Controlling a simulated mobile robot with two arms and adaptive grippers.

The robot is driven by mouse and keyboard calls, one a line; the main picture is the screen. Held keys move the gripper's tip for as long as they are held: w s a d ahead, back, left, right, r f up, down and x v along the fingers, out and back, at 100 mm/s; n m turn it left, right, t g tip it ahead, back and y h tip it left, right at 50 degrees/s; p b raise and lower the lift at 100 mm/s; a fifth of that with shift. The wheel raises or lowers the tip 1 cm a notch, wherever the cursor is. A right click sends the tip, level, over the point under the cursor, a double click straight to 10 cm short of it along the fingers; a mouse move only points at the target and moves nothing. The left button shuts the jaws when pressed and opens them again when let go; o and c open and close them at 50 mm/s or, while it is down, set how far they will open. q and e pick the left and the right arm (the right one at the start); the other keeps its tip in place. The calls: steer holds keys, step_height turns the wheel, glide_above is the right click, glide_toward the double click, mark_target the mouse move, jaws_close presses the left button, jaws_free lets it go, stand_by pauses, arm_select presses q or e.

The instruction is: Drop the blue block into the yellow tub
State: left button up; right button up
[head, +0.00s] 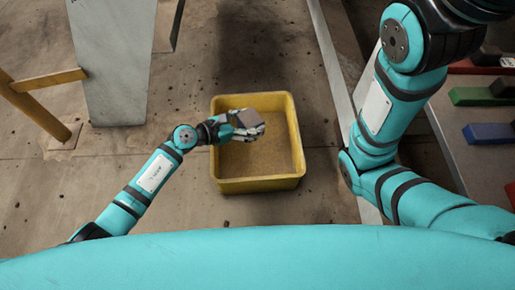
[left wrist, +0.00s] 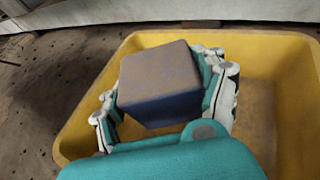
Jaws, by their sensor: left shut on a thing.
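My left gripper (head: 252,127) is shut on a block (head: 246,117), which is dull blue with a brownish, dusty-looking top face. In the left wrist view the held block (left wrist: 160,80) sits between the two fingers of the left gripper (left wrist: 170,95), slightly tilted. The yellow tub (head: 258,184) stands on the floor, and the block and gripper are over its far-middle part. The tub also fills the background of the left wrist view (left wrist: 85,115). Its visible floor looks bare and brownish. My right arm shows at the right, but its gripper is out of view.
At the right, a surface (head: 455,148) bears a bright blue block (head: 487,133), a green block (head: 472,96) and red pieces (head: 470,66). A grey panel (head: 113,60) and a yellow post (head: 42,112) stand at the left. The floor around the tub is mostly clear.

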arm_select(q)
steer(key=shift+f+b, duration=0.45)
steer(key=shift+f, duration=0.35)
steer(key=o, duration=1.4)
steer(key=shift+o, duration=0.2)
steer(key=v, duration=1.2)
steer(key=shift+a, duration=0.2)
